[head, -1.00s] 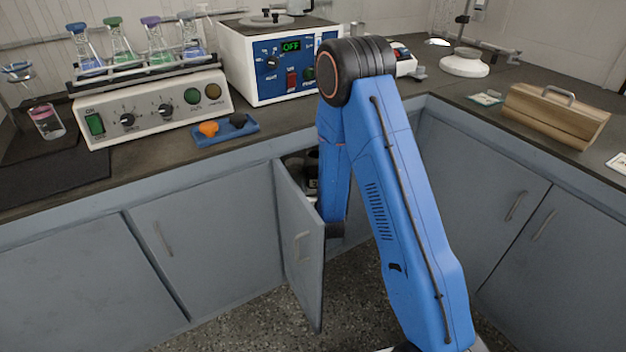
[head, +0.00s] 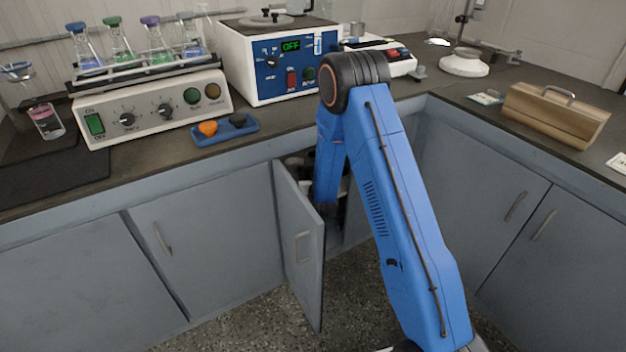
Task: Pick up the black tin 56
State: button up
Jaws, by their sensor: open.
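The cabinet under the counter is open, its grey door (head: 303,250) swung outward. My blue arm reaches down into this opening, and its dark lower end is partly behind the door. My gripper's fingers are hidden by the door and the arm. I cannot make out the black tin 56. Dark and pale shapes show in the shadowed cabinet beside my arm, too small and covered to tell apart.
On the counter stand a shaker with flasks (head: 150,108), a blue tray (head: 226,130) with an orange and a dark piece, and a blue-white sieve shaker (head: 265,65). A wooden case (head: 556,115) is at right. The open door stands close to my arm's left.

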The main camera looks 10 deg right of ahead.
jog(key=shift+c, duration=0.7)
jog(key=c, duration=1)
jog(key=shift+c, duration=0.2)
jog(key=shift+r, duration=0.15)
